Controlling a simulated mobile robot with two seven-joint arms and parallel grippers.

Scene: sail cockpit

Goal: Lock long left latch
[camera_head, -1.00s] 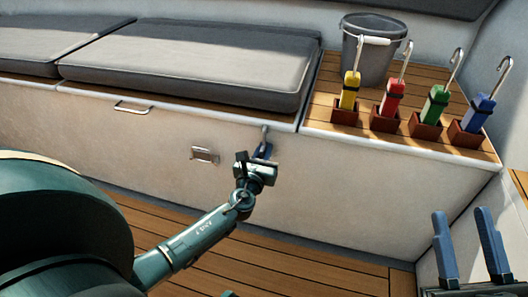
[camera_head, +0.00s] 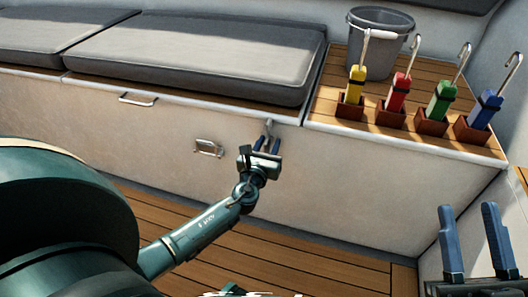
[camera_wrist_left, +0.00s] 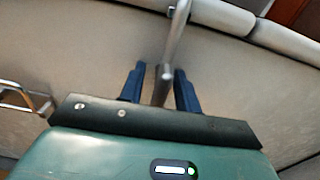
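The long metal latch (camera_head: 268,128) hangs as a thin lever on the front of the bench, just below the seat's right end. In the left wrist view, the latch (camera_wrist_left: 175,45) runs down from the top edge to between my fingers. My left gripper (camera_head: 267,144) is at the latch's lower end, its blue fingers apart on either side. In the left wrist view, my left gripper (camera_wrist_left: 158,85) shows a gap between the latch and the left finger; the right finger is very close to it. My right gripper (camera_head: 465,235) is open and empty at the bottom right.
A metal fitting (camera_head: 208,148) sits on the bench front left of my gripper, and a bar handle (camera_head: 137,100) is further left. Cushions (camera_head: 200,55) lie above. A grey bucket (camera_head: 380,45) and several colored handles in holders stand on the right ledge. The wooden floor (camera_head: 300,255) is clear.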

